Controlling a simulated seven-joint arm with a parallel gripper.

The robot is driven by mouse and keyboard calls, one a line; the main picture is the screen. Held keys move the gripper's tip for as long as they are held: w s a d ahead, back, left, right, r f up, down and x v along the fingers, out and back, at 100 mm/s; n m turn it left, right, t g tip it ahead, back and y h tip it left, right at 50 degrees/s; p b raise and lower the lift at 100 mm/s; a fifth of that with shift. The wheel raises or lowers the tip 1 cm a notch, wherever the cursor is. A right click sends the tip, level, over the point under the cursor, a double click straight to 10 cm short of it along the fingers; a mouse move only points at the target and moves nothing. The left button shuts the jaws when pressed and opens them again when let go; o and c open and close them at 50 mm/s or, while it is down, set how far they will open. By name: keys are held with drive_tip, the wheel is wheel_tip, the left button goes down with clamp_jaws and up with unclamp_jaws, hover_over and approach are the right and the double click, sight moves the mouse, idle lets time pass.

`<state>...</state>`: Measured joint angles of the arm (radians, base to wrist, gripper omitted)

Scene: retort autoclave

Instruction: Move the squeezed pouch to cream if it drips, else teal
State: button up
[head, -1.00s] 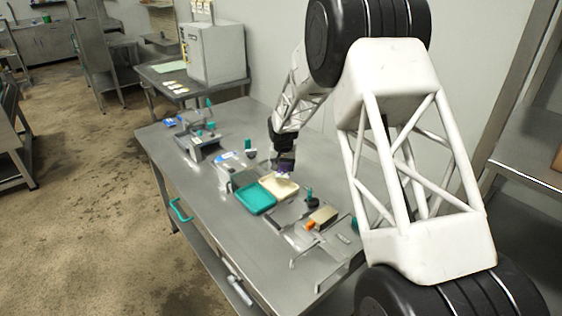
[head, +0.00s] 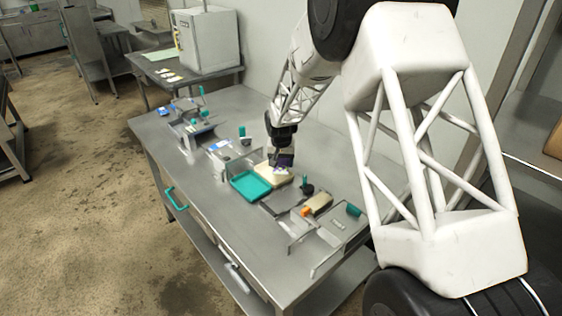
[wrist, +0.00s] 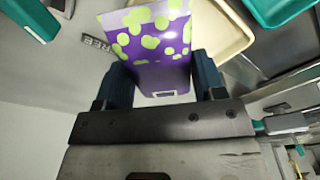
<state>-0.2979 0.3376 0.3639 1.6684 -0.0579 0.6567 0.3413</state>
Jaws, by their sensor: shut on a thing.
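My gripper (wrist: 160,75) is shut on a purple pouch (wrist: 150,45) with yellow-green spots, its pale top edge facing away from the wrist. No drip shows on the part of the pouch that I see; its far side is hidden. The cream tray (wrist: 240,42) lies beyond and right of the pouch in the wrist view. The teal tray (wrist: 278,12) is farther right. In the head view my gripper (head: 281,160) is at the back of the cream tray (head: 264,168), with the teal tray (head: 250,186) in front-left of it. Its height above the tray is hard to tell.
A fixture with a tan block and an orange part (head: 306,211) stands right of the trays. A blue-and-grey device (head: 190,128) stands at the table's far left.

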idle(0.4)
drive_tip(key=shift+w+d, duration=0.3)
drive_tip(key=shift+d, duration=0.25)
drive_tip(key=w+d+f+m, duration=0.1)
drive_tip(key=w+d, duration=0.1)
drive_tip(key=d, duration=0.5)
drive_tip(key=w+d+f+m, duration=0.1)
drive_tip(key=w+d, duration=0.1)
drive_tip(key=d, duration=0.6)
drive_tip(key=w+d+f+m, duration=0.1)
drive_tip(key=w+d, duration=0.1)
drive_tip(key=d, duration=0.5)
drive_tip(key=shift+w+d+f, duration=0.15)
drive_tip(key=shift+w+f, duration=0.05)
drive_tip(key=shift+f, duration=0.1)
drive_tip(key=shift+w+d, duration=0.1)
drive_tip(key=shift+d, duration=0.5)
drive_tip(key=shift+f, duration=0.1)
drive_tip(key=shift+d, duration=0.1)
drive_tip(key=shift+d, duration=3.4)
